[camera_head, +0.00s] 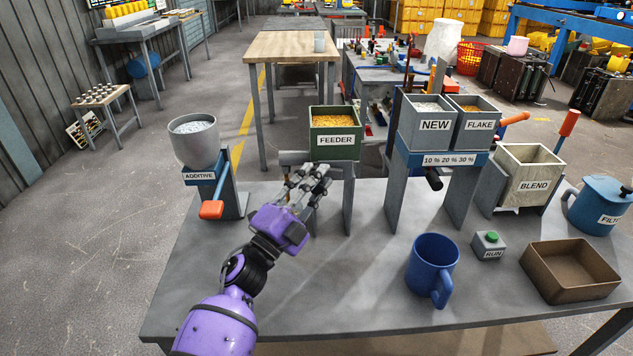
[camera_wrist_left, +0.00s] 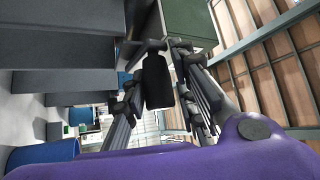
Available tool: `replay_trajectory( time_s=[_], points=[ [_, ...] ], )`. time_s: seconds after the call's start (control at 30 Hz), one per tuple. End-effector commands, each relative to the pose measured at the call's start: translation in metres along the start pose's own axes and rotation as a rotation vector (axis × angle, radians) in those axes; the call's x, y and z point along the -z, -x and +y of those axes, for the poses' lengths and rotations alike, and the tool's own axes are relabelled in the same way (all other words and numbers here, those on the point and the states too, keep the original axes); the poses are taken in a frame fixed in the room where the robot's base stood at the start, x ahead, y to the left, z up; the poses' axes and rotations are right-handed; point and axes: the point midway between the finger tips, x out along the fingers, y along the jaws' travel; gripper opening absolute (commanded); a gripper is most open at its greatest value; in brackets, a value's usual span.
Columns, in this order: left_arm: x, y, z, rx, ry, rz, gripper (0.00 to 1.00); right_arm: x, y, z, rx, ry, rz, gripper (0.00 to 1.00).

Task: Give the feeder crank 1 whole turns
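The green feeder hopper (camera_head: 335,123), labelled FEEDER and full of yellow grains, stands on a grey stand at the table's back. My left gripper (camera_head: 316,178) is just in front of and below it. In the left wrist view, the feeder crank's black handle (camera_wrist_left: 157,82) lies between the two fingers of my left gripper (camera_wrist_left: 166,75). The fingers look apart, with a gap visible on the handle's right side; contact on the left side is unclear. In the head view the gripper hides the crank. My right gripper is in neither view.
The additive pot (camera_head: 193,142) with its orange-handled lever (camera_head: 211,209) stands left. The NEW hopper (camera_head: 427,122) and FLAKE hopper (camera_head: 476,126) stand right. A blue mug (camera_head: 430,262), run button box (camera_head: 488,246) and brown tray (camera_head: 568,271) occupy the front right.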

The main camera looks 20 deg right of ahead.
Motion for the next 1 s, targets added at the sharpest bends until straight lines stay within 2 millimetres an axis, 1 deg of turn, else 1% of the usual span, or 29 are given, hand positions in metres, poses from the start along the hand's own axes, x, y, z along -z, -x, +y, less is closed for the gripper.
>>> replay_trajectory(
  time_s=[0.17,0.37,0.63,0.67,0.73,0.77,1.0],
  points=[
    [0.001,0.000,0.004,0.005,0.012,0.003,0.00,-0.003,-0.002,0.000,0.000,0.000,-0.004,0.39],
    [-0.001,0.003,0.009,0.053,0.064,0.003,0.00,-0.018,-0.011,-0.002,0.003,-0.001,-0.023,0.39],
    [0.002,0.001,0.006,0.060,0.067,0.007,0.00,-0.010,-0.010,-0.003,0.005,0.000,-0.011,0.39],
    [0.002,0.001,0.006,0.060,0.067,0.007,0.28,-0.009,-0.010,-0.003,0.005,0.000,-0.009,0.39],
    [0.002,0.001,0.005,0.060,0.067,0.007,0.37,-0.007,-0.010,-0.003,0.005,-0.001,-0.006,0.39],
    [0.001,0.001,0.005,0.060,0.067,0.006,0.39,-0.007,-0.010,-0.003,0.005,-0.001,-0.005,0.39],
    [0.000,0.001,0.004,0.061,0.065,0.004,0.39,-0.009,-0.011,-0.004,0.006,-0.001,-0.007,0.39]
  ],
)
